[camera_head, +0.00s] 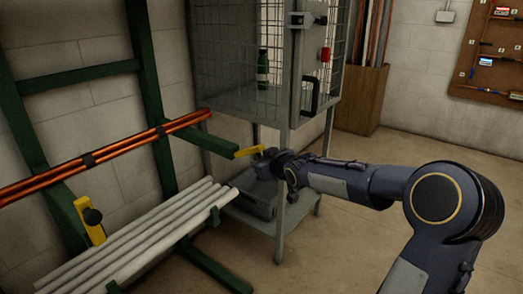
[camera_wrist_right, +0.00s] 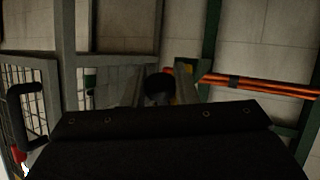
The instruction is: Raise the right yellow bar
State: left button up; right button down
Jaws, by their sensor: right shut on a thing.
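The right yellow bar (camera_head: 249,151) shows at the end of the upper green rack arm, lying nearly level in the head view. My right gripper (camera_head: 272,157) is at its right end and is shut. In the right wrist view a black round knob (camera_wrist_right: 159,87) sits between the fingers, with a bit of yellow just beside it, so the gripper appears shut on the bar's knob. The fingers hide part of the bar. The left yellow bar (camera_head: 89,222) stands tilted on the green rack at the left, with its own black knob. My left gripper is not in view.
Orange pipes (camera_head: 110,151) lie across the green rack (camera_head: 150,80). Grey-white pipes (camera_head: 150,235) lie lower in front. A grey wire-mesh cabinet (camera_head: 290,110) with a black handle stands close behind my right gripper. Floor at the right is clear.

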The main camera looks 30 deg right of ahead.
aim_at(248, 149)
jog(key=r+g+p, duration=0.1)
jog(key=r+p, duration=0.1)
jog(key=p, duration=0.1)
jog(key=w+r+n+g+h+p, duration=0.1)
jog(key=g+p, duration=0.1)
jog(key=p, duration=0.1)
jog(key=r+g+p, duration=0.2)
jog(key=p, duration=0.2)
jog(key=shift+w+a+r, duration=0.2)
jog(key=shift+a+r, duration=0.1)
jog(key=shift+a, duration=0.1)
jog(key=g+p, duration=0.1)
jog(key=p, duration=0.2)
jog(key=w+r+n+g+h+p, duration=0.1)
jog(key=g+p, duration=0.1)
jog(key=p, duration=0.1)
jog(key=w+r+g+p, duration=0.1)
jog(key=p, duration=0.3)
jog(key=shift+w+a+g+h, duration=0.15)
jog(key=shift+a+g+h, duration=0.15)
jog(key=shift+a+h, duration=0.1)
jog(key=shift+w+p, duration=0.15)
jog(key=shift+p, duration=0.25)
jog(key=shift+w+a+r+p, duration=0.1)
jog(key=shift+w+r+p, duration=0.1)
jog(key=shift+p, duration=0.25)
jog(key=shift+w+a, duration=0.1)
jog(key=shift+w, duration=0.2)
